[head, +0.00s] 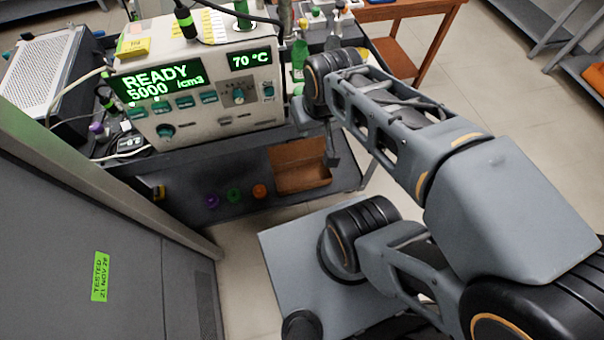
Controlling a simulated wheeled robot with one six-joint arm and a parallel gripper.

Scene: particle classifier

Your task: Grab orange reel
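A small orange reel (260,191) stands on the lower shelf (330,185) of the cart, at the right end of a short row. A green reel (234,195) and a purple reel (211,200) stand to its left. My gripper (331,158) hangs at the end of my arm, right of the orange reel and in front of the right side of a brown box. It is apart from the reel in the picture. It is small and dark, so whether its fingers are open or shut does not show.
The brown open box (300,178) is right of the orange reel. The particle classifier (195,85) stands above on the cart, with bottles (299,60) at its right. A grey cabinet (60,230) fills the left. Floor (500,100) is clear at right.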

